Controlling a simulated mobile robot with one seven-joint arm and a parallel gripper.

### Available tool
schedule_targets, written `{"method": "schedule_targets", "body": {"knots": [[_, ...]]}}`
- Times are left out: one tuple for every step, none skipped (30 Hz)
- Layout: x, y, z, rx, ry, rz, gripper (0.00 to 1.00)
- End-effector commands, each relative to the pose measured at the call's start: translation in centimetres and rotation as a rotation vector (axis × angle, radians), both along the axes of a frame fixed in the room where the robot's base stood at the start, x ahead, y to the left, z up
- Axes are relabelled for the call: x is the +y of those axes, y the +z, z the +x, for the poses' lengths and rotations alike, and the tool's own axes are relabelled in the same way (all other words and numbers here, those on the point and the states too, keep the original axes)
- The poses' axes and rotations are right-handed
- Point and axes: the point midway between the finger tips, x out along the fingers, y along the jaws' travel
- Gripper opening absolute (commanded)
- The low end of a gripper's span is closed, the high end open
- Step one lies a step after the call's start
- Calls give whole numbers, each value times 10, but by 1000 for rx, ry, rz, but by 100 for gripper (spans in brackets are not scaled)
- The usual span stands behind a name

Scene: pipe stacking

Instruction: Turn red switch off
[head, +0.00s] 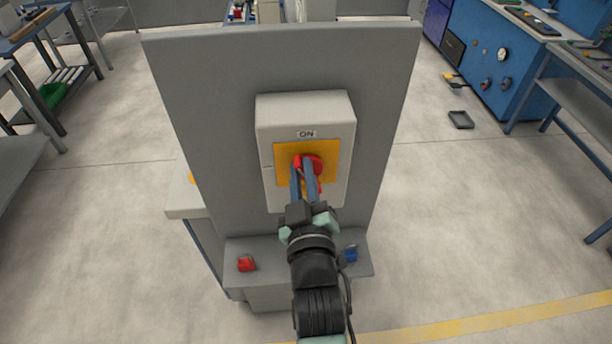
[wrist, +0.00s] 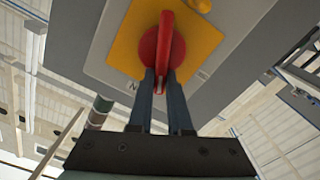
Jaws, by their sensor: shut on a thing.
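The red switch (head: 316,163) is a round rotary knob on a yellow square plate (head: 286,152). The plate is on a light grey box (head: 268,123) with an "ON" label above the knob. My gripper (head: 306,165) reaches up to the knob from below, its two blue-grey fingers on either side of the raised handle. In the wrist view the red switch (wrist: 165,50) shows its long handle running down between the fingertips of my gripper (wrist: 161,78), which is shut on it. The fingers hide part of the knob in the head view.
The box is mounted on an upright grey panel (head: 210,120). A ledge below carries a red part (head: 246,263) at left and a blue part (head: 351,253) at right, beside my wrist. Workbenches stand at both sides, with open floor between.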

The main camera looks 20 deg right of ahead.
Motion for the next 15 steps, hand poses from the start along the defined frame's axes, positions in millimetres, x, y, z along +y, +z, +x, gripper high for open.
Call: {"method": "schedule_targets", "body": {"knots": [[2, -2, 1, 11, 2, -44, 0], [2, -3, 1, 20, 1, -71, 0], [4, -3, 1, 31, 2, -108, 0], [4, -3, 1, 38, 3, -135, 0], [5, -4, 1, 47, 2, -162, 0], [5, -4, 2, 57, 2, -199, 0], [6, -5, 2, 65, 2, -227, 0], [7, -5, 2, 73, 2, -254, 0], [7, -5, 2, 84, 2, -290, 0], [8, -6, 2, 92, 2, -318, 0], [8, -6, 2, 99, 2, -345, 0], [9, -7, 3, 110, 3, -381, 0], [10, -7, 3, 119, 2, -409, 0], [10, -8, 3, 127, 2, -437, 0], [10, -9, 3, 138, 1, -472, 0]]}}
